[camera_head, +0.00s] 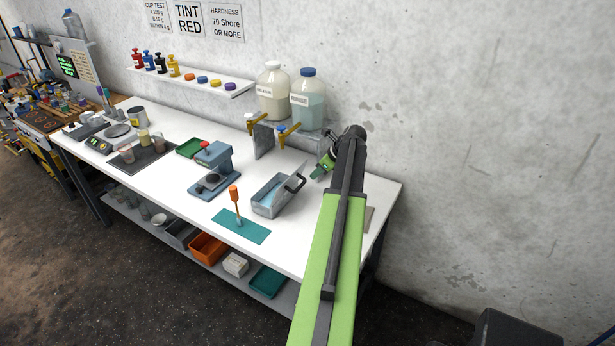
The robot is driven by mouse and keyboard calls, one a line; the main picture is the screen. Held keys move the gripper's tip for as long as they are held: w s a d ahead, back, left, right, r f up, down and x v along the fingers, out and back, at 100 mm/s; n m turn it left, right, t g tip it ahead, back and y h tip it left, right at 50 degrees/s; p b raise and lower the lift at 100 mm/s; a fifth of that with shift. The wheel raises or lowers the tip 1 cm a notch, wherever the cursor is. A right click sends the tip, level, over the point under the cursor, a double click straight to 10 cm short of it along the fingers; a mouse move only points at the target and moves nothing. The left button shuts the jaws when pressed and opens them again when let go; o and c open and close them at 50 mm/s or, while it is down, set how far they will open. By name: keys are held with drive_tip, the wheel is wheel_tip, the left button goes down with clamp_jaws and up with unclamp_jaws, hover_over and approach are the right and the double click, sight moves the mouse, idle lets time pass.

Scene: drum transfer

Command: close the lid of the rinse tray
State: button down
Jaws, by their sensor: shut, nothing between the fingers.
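The rinse tray (267,205) is a grey metal box with light blue contents, standing on the white bench. Its lid (290,187) is raised and tilted at the tray's right side, with a dark handle on it. My gripper (317,176) is shut and empty. In the picture it is just right of and above the lid; whether it touches the lid I cannot tell. My green arm covers the bench to the right of the tray.
A teal mat (242,226) with an orange-handled tool (235,200) lies left of the tray. A blue-grey device (212,172) stands farther left. Two large jugs (307,100) with taps stand behind the tray near the wall.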

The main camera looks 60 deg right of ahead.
sight(299, 187)
drive_tip(key=w+f+b, duration=0.1)
drive_tip(key=w+f, duration=0.1)
drive_tip(key=w+f+b, duration=0.2)
drive_tip(key=w, duration=0.1)
drive_tip(key=w+f+b, duration=0.2)
drive_tip(key=shift+w, duration=0.85)
drive_tip(key=shift+d, duration=0.1)
